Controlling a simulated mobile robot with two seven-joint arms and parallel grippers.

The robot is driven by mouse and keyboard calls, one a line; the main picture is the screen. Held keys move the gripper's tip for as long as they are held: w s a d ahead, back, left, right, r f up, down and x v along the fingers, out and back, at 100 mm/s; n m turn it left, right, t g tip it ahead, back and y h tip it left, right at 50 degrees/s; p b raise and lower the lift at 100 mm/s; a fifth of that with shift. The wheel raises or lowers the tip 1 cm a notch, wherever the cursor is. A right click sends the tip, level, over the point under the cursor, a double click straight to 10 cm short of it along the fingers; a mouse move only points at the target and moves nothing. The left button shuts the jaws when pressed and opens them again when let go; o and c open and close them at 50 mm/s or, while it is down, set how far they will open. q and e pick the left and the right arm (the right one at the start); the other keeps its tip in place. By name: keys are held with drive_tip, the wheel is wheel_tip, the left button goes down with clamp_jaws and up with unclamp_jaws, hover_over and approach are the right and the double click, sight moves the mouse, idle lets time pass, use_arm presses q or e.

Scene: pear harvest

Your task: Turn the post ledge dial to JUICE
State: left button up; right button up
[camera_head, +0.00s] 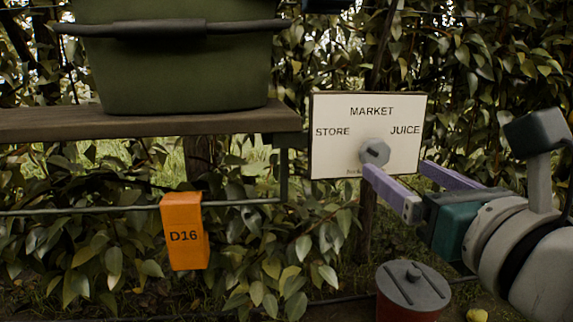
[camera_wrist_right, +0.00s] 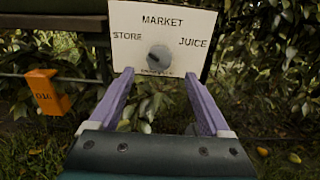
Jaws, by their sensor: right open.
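A white sign board (camera_head: 333,152) reads MARKET at the top, STORE at left and JUICE at right. A grey dial (camera_head: 374,152) sits at its lower middle. The dark mark on the dial seems to point up and left, toward STORE, in the right wrist view (camera_wrist_right: 159,58). My right gripper (camera_head: 398,168) is open, with two purple fingers reaching toward the board. In the right wrist view its fingertips (camera_wrist_right: 159,75) are spread to either side of the dial and a little below it. I see no contact with the dial. My left gripper is not in view.
A green crate (camera_head: 185,70) stands on a wooden ledge (camera_head: 150,123) at left. An orange D16 tag block (camera_head: 185,235) hangs on a rail below. A red bucket with a grey lid (camera_head: 412,290) stands under my right gripper. Leafy hedge fills the background.

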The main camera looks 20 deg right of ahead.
sight(378, 157)
drive_tip(key=b+x, duration=0.1)
drive_tip(key=x, duration=0.5)
drive_tip(key=shift+a, duration=0.1)
clamp_jaws()
idle(0.6)
